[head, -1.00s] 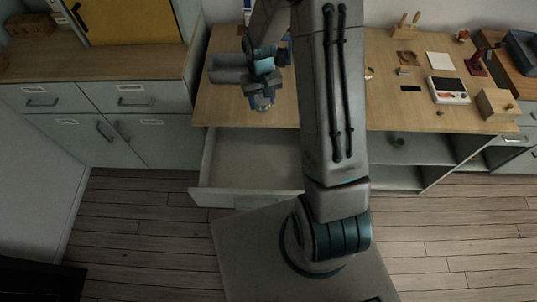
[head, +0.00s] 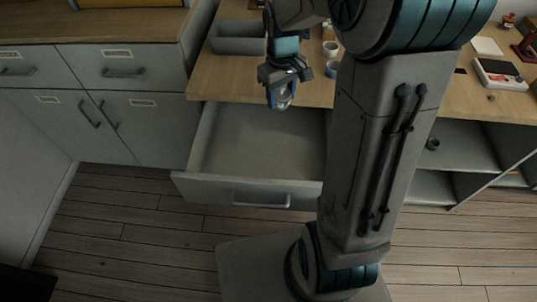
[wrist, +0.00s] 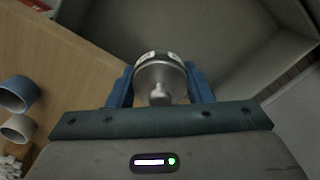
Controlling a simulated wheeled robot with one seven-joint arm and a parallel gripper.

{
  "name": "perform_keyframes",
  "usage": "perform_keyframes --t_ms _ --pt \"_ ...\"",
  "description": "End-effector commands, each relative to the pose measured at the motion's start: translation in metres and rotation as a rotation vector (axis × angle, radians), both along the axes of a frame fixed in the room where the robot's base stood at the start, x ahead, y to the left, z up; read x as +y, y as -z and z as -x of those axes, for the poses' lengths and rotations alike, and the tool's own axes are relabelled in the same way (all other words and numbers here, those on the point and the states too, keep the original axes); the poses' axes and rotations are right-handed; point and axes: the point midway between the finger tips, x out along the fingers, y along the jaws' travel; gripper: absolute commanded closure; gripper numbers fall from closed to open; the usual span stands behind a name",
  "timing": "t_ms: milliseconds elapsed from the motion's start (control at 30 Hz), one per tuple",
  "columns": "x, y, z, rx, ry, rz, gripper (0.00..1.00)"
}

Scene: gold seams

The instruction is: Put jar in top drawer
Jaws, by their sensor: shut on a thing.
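My gripper (head: 281,96) is shut on the jar (head: 284,95), a small glassy and silvery round jar that is partly hidden by the fingers in the head view. In the wrist view the jar (wrist: 159,72) sits between the two blue fingers of my gripper (wrist: 160,85), with a knob facing the camera. The top drawer (head: 255,155) is pulled open under the wooden worktop and its inside looks empty. My gripper with the jar is above the drawer's back edge, near the worktop's front edge. The drawer interior (wrist: 225,30) also shows beyond the jar in the wrist view.
A grey bin (head: 238,38) stands on the worktop behind my gripper. A blue cup (head: 333,69) and a white cup (head: 330,49) stand to its right. A white device (head: 500,74) lies farther right. Wooden floor lies in front of the open drawer.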

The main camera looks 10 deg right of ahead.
Motion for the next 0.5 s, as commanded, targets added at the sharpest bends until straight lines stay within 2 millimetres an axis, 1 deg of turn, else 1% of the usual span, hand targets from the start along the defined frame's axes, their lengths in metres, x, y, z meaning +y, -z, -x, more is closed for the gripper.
perform_keyframes --t_ms 33,200,333,400,500 --pt "0.000 0.019 0.002 -0.005 -0.016 -0.001 0.84" --pt "0.000 0.048 0.011 -0.002 -0.061 -0.004 0.84" --pt "0.000 0.071 0.014 -0.001 -0.077 -0.006 0.84" --pt "0.001 0.080 0.015 -0.001 -0.082 -0.006 0.84" --pt "0.001 0.089 0.016 -0.001 -0.087 -0.006 0.84"
